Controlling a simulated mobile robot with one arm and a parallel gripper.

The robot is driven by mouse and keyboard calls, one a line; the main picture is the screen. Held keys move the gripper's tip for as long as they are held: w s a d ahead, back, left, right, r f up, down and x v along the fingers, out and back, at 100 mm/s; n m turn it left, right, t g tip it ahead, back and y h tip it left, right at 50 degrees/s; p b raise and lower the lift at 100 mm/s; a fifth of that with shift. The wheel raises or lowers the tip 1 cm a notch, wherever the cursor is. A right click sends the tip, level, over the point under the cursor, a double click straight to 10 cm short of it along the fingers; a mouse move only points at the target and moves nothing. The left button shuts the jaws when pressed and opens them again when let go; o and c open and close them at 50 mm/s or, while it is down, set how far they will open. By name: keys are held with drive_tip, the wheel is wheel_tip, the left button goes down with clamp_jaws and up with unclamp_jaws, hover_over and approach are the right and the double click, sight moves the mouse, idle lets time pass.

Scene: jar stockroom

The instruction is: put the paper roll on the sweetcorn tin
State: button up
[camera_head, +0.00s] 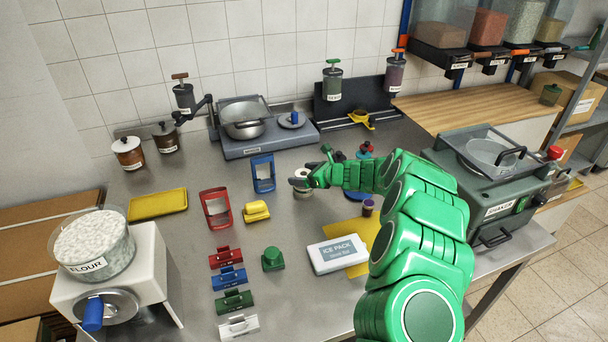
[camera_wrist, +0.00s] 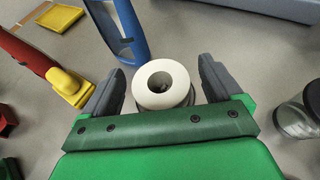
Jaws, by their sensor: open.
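The white paper roll (camera_wrist: 162,76) stands upright with its hole facing up, between the two fingers of my gripper (camera_wrist: 160,86) in the wrist view. My gripper is open, with a gap on each side of the roll. A greyish round body shows just under the roll's rim, and the roll seems to rest on it. In the head view the roll (camera_head: 298,180) is at the left end of my gripper (camera_head: 314,177), partly hidden by it. No label shows that I can read, so I cannot tell whether the body below is the sweetcorn tin.
A blue upright frame (camera_head: 263,173) stands close behind the roll; a red one (camera_head: 216,208) and a yellow block (camera_head: 256,211) are to the left. A glass jar (camera_wrist: 296,120) is right of my gripper in the wrist view.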

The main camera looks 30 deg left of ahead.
drive_tip(key=shift+r, duration=0.15)
drive_tip(key=shift+d+r, duration=0.15)
drive_tip(key=shift+d, duration=0.15)
drive_tip(key=v, duration=1.1)
drive_tip(key=shift+d, duration=0.15)
drive_tip(key=shift+s, duration=0.1)
